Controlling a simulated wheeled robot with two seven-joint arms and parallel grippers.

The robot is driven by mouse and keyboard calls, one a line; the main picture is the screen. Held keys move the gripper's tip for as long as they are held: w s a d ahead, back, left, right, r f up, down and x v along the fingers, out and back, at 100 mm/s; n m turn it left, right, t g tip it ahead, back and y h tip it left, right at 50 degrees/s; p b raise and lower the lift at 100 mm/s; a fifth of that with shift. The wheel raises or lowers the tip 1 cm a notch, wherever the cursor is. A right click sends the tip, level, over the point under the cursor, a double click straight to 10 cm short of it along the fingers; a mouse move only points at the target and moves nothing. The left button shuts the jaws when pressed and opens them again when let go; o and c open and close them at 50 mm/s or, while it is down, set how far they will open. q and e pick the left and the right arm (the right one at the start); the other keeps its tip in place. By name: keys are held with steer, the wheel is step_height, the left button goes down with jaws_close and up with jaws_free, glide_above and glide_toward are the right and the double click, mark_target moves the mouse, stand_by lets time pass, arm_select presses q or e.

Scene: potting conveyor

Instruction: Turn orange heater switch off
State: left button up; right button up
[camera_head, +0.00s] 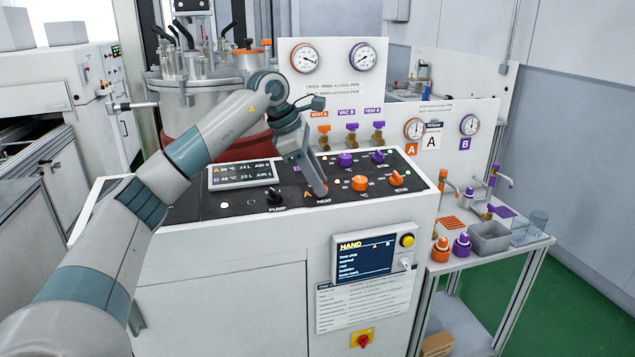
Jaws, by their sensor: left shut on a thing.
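The black control panel (240,203) on the white cabinet carries the pump, heat and stir controls. My left gripper (319,190) reaches down to the panel just above the "HEAT" label, next to an orange letter A. Its fingers are shut on the orange heater switch, which they hide almost entirely, so I cannot tell its position. A display (242,174) to the left shows readings for A and B. My right gripper is not in view.
A black pump switch (274,194) is to the left. The gauge board (333,93) rises behind the panel.

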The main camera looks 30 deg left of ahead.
arm_select(q)
steer(key=shift+f+n, duration=0.1)
steer(key=shift+n, duration=0.3)
steer(key=shift+s+n+t+y+b, duration=0.1)
steer(key=shift+n+t+y+b, duration=0.35)
steer(key=shift+n+b, duration=0.35)
steer(key=n+t+b, duration=0.1)
steer(key=n, duration=0.1)
steer(key=shift+d+n+y, duration=0.15)
steer(key=shift+n+y, duration=0.2)
steer(key=shift+n, duration=0.05)
steer(key=shift+d+n+t+y+b, duration=0.1)
steer(key=shift+n+t+y+b, duration=0.3)
steer(key=shift+n, duration=0.8)
steer(key=shift+s+n+y+b, duration=0.1)
steer(key=shift+n+y+b, duration=0.35)
steer(key=shift+n, duration=0.45)
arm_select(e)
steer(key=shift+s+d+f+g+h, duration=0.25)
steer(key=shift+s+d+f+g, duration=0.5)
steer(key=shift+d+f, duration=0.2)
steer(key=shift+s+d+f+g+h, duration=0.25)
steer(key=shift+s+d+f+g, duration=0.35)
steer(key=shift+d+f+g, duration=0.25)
arm_select(q)
steer(key=o, duration=1.1)
steer(key=shift+c, duration=0.2)
